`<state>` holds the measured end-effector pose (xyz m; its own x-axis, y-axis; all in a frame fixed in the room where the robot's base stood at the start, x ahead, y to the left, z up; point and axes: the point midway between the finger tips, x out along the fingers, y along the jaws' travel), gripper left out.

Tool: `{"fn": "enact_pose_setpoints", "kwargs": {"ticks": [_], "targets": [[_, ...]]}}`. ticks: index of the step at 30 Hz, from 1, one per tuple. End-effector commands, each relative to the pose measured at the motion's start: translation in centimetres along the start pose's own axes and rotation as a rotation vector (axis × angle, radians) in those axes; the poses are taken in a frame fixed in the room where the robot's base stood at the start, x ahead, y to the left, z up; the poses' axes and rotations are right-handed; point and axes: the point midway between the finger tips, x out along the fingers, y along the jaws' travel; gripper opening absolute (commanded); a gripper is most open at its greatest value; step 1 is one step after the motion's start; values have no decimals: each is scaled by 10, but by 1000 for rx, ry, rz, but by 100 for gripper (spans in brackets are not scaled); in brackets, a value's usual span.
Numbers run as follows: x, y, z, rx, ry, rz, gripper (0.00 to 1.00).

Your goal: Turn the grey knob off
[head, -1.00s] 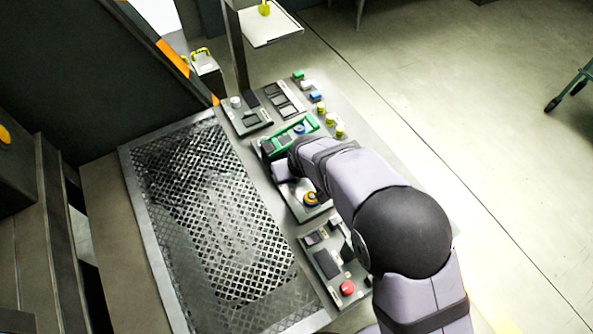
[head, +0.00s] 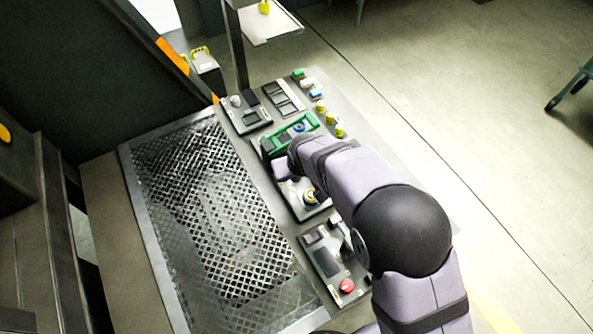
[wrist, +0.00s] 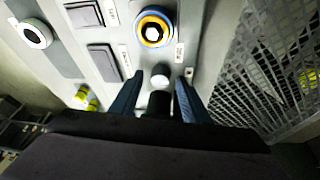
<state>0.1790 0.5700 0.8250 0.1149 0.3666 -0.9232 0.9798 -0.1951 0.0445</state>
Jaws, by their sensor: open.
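A small pale grey round knob (wrist: 160,75) shows in the wrist view, just beyond and between my two dark blue fingers. My gripper (wrist: 161,86) is open, with one finger on each side of the knob's line and a gap to each. I cannot tell whether a finger touches it. A black part lies directly below the knob in this view. In the head view my arm hides the knob and the fingertips.
A yellow-and-blue ringed knob (wrist: 153,29) is close by on the panel; it also shows in the head view (head: 311,197). A red button (head: 347,286) and green frame (head: 291,134) are on the console. A metal grating (head: 215,225) lies left.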

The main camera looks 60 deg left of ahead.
Motion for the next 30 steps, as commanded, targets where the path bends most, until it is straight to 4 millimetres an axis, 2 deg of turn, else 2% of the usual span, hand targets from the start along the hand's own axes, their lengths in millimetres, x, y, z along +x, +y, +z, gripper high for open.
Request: {"fn": "enact_pose_setpoints", "kwargs": {"ticks": [5, 18, 24, 30], "targets": [[-12, 0, -1, 0, 3, 0, 42], [-62, 0, 0, -1, 1, 0, 42], [-71, 0, 0, -1, -1, 0, 42], [-72, 0, 0, 0, -1, 0, 42]]}}
